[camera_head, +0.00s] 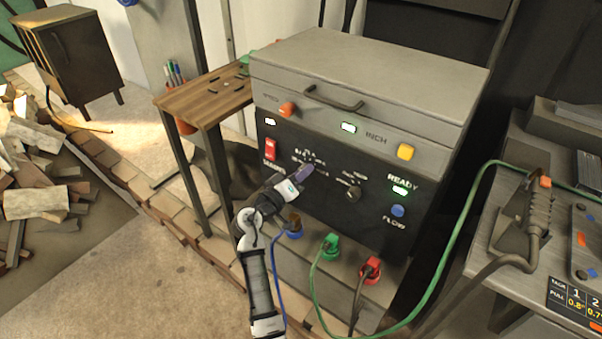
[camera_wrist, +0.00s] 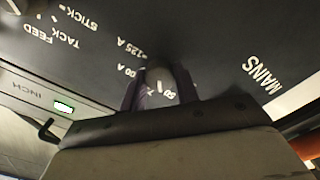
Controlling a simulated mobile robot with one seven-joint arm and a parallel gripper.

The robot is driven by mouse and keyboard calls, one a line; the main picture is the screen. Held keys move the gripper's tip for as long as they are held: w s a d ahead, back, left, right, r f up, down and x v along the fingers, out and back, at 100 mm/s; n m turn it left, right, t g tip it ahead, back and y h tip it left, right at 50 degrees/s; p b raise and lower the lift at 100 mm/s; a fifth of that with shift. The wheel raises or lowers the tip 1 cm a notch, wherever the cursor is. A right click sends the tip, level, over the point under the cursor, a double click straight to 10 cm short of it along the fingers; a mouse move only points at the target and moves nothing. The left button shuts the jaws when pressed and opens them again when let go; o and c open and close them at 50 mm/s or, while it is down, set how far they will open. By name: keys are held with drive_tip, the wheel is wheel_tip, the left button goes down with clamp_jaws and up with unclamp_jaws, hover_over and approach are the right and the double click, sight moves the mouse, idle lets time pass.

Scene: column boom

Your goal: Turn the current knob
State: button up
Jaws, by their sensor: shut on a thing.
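The current knob (camera_wrist: 158,80) shows in the wrist view as a grey round part between my fingers, with white marks near it. My gripper (camera_wrist: 159,92) is shut on it, one dark purple finger on each side. The printed labels 125 A and another ending in "00 A" lie beside the knob on the black panel. In the head view my gripper (camera_head: 304,173) reaches the middle of the black front panel (camera_head: 325,215) and hides the knob. I cannot read the knob's exact setting.
A red mains switch (camera_head: 269,149) is left of my gripper, and another black knob (camera_head: 353,193) is to its right. Blue, green and red plugs (camera_head: 371,270) with cables stand below the panel. A torch (camera_head: 540,210) lies on the bench at right.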

drive_tip(key=shift+n, duration=0.6)
drive_tip(key=o, duration=1)
drive_tip(key=shift+c, duration=0.2)
drive_tip(key=shift+s, duration=0.1)
drive_tip(key=b+v, duration=0.2)
drive_tip(key=v, duration=1.1)
drive_tip(key=shift+s+a+b, duration=0.25)
drive_tip(key=shift+a+b, duration=0.05)
drive_tip(key=shift+b, duration=0.05)
